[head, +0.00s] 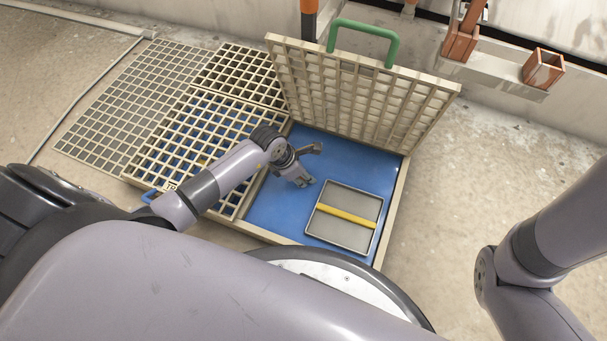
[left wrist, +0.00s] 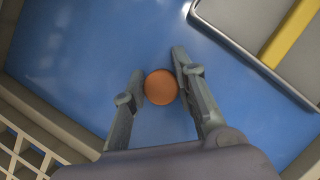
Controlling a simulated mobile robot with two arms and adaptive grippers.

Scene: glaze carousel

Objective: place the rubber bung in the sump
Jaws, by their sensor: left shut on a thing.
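The rubber bung (left wrist: 160,87) shows in the left wrist view as a round orange-brown thing between the fingertips of my left gripper (left wrist: 159,72). The gripper is shut on it. In the head view my left gripper (head: 308,167) is over the blue floor of the open sump (head: 275,206), left of the grey tray; the bung cannot be made out there. Bare blue floor (left wrist: 75,60) lies around the bung in the wrist view. I cannot tell how high the bung is above it. My right gripper is out of view.
A grey tray with a yellow bar (head: 347,215) lies on the right of the blue floor. A raised grate with a green handle (head: 362,42) stands behind the opening. Other grates (head: 200,125) lie flat at left. An orange-brown box (head: 543,68) is at the back right.

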